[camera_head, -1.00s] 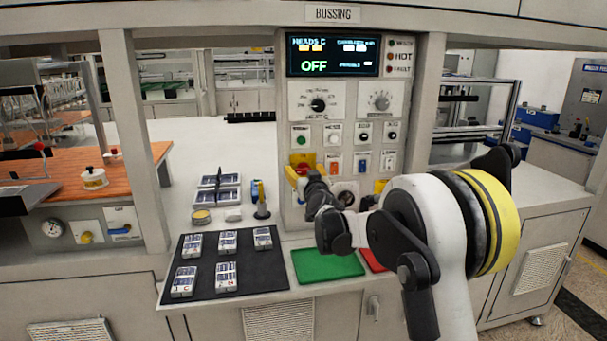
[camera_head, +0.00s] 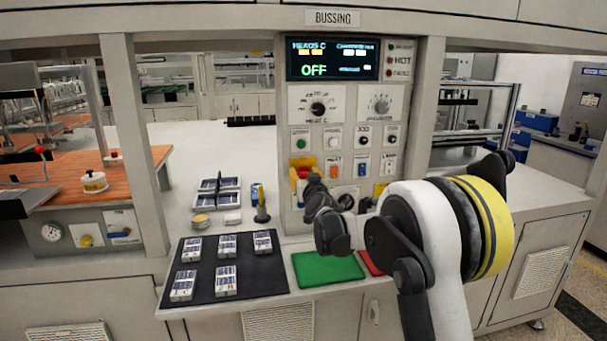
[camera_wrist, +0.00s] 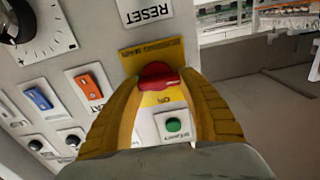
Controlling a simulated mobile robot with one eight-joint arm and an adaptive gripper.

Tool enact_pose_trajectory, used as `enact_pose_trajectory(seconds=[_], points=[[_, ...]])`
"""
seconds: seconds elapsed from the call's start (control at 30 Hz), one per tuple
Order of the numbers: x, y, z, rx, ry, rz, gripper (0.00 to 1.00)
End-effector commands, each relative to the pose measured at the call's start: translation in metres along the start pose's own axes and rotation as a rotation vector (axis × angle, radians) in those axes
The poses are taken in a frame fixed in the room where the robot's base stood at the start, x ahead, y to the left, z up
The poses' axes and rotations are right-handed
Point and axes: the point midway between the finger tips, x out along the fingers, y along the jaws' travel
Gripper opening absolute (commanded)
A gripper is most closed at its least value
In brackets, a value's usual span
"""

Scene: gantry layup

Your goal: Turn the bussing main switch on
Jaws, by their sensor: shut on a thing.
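The red switch knob (camera_head: 302,171) sits on a yellow plate at the lower left of the bussing panel (camera_head: 291,214). In the wrist view, the red knob (camera_wrist: 158,74) lies between the two yellow fingers of my gripper (camera_wrist: 160,84), which is shut on it. The yellow plate (camera_wrist: 150,53) shows behind the knob, with print too small to read surely. In the head view my gripper (camera_head: 303,183) reaches the panel from the front right, and its wrist partly covers the lower panel. The panel display (camera_head: 332,58) reads OFF in green.
Below the panel lie a green mat (camera_head: 327,267) and a black mat (camera_head: 258,276) with several small packs. A yellow-handled tool (camera_head: 261,204) stands left of the panel.

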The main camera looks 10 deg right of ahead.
Motion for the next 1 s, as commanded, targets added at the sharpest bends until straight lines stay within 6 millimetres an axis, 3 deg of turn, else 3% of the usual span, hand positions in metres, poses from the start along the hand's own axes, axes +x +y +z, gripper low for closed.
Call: enact_pose_trajectory(seconds=[0.27,1.0], points=[[0.0003,0.0012,-0.0023,0.168,0.000,0.001,0.17],[0.0003,0.0057,-0.0016,0.869,-0.001,0.003,0.17]])
